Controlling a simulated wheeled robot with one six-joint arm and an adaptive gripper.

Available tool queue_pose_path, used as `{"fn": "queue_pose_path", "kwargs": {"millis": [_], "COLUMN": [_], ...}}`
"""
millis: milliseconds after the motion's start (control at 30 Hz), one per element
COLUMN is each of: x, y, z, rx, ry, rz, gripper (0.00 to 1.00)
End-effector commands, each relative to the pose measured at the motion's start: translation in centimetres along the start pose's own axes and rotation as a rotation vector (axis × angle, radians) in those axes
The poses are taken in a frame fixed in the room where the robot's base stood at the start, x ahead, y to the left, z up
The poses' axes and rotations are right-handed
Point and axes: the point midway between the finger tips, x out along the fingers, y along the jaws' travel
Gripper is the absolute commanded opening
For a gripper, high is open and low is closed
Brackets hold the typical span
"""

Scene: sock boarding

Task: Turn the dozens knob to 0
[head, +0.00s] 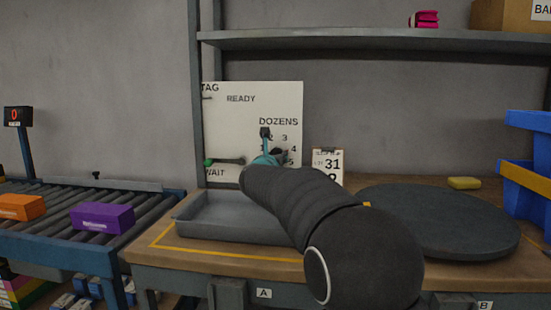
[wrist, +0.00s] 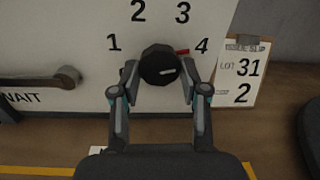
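The dozens knob (wrist: 158,65) is a round black knob on a white panel (wrist: 55,45), ringed by the numbers 1, 2, 3 and 4 in the wrist view. A red pointer (wrist: 182,51) sticks out at its upper right, close to the 4. No 0 is seen in the wrist view. My gripper (wrist: 159,68) has one finger on each side of the knob, tips drawn in against its edges. In the head view my gripper (head: 268,158) is at the panel under the word DOZENS, and my arm hides part of the dial.
A handle (wrist: 40,88) beside WAIT is left of the knob. A clipboard (wrist: 243,70) reading LOT 31 and 2 stands at the right. A grey tray (head: 215,222) and a round dark disc (head: 450,220) lie on the bench. A purple box (head: 102,217) is on the conveyor.

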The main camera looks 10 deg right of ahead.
Motion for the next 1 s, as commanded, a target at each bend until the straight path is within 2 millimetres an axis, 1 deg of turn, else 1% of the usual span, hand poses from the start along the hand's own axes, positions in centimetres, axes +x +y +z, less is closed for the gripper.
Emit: {"fn": "queue_pose_path", "kwargs": {"millis": [33,67,100,367,567,767,1000], "x": [0.00,0.00,0.00,-0.01,-0.01,0.00,0.00], "y": [-0.01,-0.01,-0.01,-0.01,-0.04,-0.08,-0.15], "z": [0.01,0.01,0.01,0.00,-0.04,-0.05,-0.04], "rx": [0.000,0.000,0.000,-0.018,-0.099,-0.252,-0.480], "ry": [0.000,0.000,0.000,-0.001,-0.005,-0.014,-0.026], "rz": [0.000,0.000,0.000,0.000,-0.001,-0.002,-0.003], "gripper": [0.22,0.15,0.10,0.10,0.10,0.10,0.10]}}
